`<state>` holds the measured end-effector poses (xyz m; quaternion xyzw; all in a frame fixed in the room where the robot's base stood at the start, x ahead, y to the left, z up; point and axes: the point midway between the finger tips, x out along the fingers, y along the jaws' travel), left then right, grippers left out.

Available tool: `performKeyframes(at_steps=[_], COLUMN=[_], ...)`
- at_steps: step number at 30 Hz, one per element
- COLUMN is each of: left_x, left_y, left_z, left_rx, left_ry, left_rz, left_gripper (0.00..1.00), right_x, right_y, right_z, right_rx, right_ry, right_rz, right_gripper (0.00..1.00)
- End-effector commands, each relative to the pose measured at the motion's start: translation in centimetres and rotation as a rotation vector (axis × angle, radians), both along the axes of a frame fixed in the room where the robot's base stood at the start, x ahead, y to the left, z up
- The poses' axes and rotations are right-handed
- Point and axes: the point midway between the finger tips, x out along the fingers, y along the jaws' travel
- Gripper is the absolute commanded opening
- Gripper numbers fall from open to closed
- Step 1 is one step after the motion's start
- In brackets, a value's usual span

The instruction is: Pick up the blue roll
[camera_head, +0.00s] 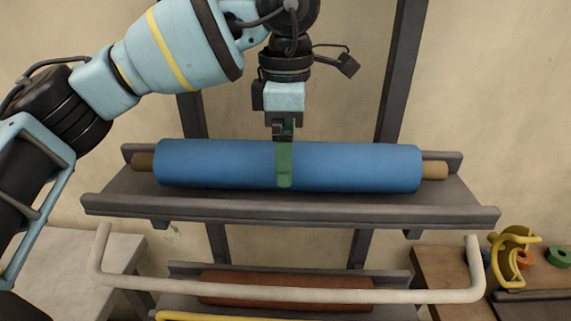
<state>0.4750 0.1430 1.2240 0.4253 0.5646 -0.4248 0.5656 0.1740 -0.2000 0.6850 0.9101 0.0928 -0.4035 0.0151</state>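The blue roll (220,165) lies level on the upper grey shelf (300,207), with a brown core end showing at each side. A green band (284,167) crosses its middle, and some green also shows up between the parts of my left gripper (283,134). My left gripper points down at the middle of the roll, at its top edge. Whether its fingers are closed on the green band or only in front of it cannot be told. My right gripper is not in view.
A brown-red roll (290,284) lies on a lower shelf. A pale bar (290,294) crosses in front of it. At the right, a wooden table (440,268) holds a yellow curved piece (511,257), an orange ring (524,259) and a green ring (559,257). A pale table stands at the left.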

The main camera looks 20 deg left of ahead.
Motion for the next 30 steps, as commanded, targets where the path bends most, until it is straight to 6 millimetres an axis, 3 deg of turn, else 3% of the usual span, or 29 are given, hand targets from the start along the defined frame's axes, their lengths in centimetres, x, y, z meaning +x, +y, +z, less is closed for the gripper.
performKeyframes(at_steps=[10,30], left_x=[-0.02,-0.03], left_y=[-0.02,-0.02], left_z=[-0.71,-0.65], left_rx=[0.000,0.000], left_ry=[0.001,0.001], left_rz=[0.000,-0.001], left_gripper=[0.97,0.10], right_x=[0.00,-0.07], right_y=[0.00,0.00], right_z=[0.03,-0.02], right_rx=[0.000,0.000], right_ry=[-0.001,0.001], right_rz=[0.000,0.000], right_gripper=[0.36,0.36])
